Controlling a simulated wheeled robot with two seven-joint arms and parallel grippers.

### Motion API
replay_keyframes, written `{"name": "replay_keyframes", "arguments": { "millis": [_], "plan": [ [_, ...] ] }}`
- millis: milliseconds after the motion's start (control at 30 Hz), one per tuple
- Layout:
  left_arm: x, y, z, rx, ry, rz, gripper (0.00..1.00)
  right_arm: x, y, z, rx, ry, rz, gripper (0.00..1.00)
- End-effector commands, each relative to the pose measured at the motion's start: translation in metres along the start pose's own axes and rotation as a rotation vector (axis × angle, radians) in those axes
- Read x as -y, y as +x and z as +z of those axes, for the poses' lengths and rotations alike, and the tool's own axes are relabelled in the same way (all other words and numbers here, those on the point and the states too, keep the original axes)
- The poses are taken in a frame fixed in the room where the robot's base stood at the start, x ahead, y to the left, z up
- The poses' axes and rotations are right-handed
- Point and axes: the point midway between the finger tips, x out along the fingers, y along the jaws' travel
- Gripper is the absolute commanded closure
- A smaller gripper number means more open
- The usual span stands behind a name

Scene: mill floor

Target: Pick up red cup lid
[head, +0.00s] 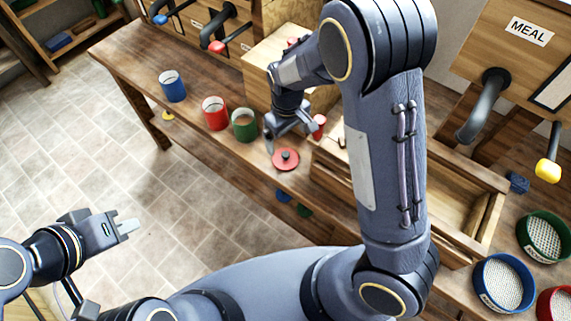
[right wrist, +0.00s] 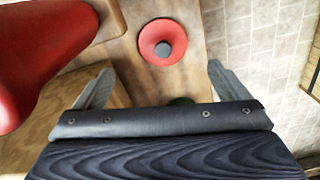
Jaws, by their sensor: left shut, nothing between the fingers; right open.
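The red cup lid (head: 285,159) is a flat red disc with a dark knob, lying on the wooden table near its front edge. In the right wrist view the lid (right wrist: 163,43) lies ahead of the fingers, apart from them. My right gripper (head: 292,136) is open and empty, just above and beside the lid in the head view. Its two fingers show in the right wrist view (right wrist: 155,88). My left gripper (head: 128,227) is shut and empty, out over the tiled floor, away from the table.
Blue (head: 173,86), red (head: 215,113) and green (head: 244,125) cups stand left of my right gripper. A red object (right wrist: 35,60) looms close at the left in the wrist view. A wooden tray (head: 476,232) and round sieves (head: 503,284) are to the right. Open floor (head: 190,215) lies in front.

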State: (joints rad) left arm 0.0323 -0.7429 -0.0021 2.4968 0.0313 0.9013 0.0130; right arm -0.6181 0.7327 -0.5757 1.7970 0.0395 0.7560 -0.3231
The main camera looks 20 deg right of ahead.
Motion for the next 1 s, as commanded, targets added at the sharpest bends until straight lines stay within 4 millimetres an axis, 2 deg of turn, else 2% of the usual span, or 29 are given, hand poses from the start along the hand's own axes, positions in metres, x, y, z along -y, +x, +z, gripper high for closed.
{"name": "replay_keyframes", "arguments": {
  "millis": [67, 367, 600, 733, 933, 1000],
  "plan": [
    [0.003, 0.007, 0.004, 0.000, 0.000, 0.000, 1.00, 0.000, 0.012, 0.000, 0.001, 0.000, 0.000, 0.05],
    [0.001, 0.002, 0.001, -0.001, 0.000, 0.000, 1.00, 0.002, 0.041, 0.001, 0.006, 0.000, 0.000, 0.05],
    [-0.002, -0.004, -0.002, -0.001, 0.000, 0.000, 1.00, 0.004, 0.076, -0.001, 0.004, 0.000, 0.000, 0.05],
    [-0.002, -0.004, -0.002, 0.000, 0.000, 0.000, 1.00, 0.005, 0.085, -0.001, 0.001, 0.000, -0.001, 0.05],
    [-0.002, -0.004, -0.002, 0.000, 0.000, 0.000, 1.00, 0.005, 0.085, -0.001, -0.001, 0.000, 0.000, 0.05],
    [-0.002, -0.004, -0.002, 0.000, 0.000, 0.000, 1.00, 0.005, 0.085, -0.001, -0.001, 0.000, 0.000, 0.13]
  ]
}}
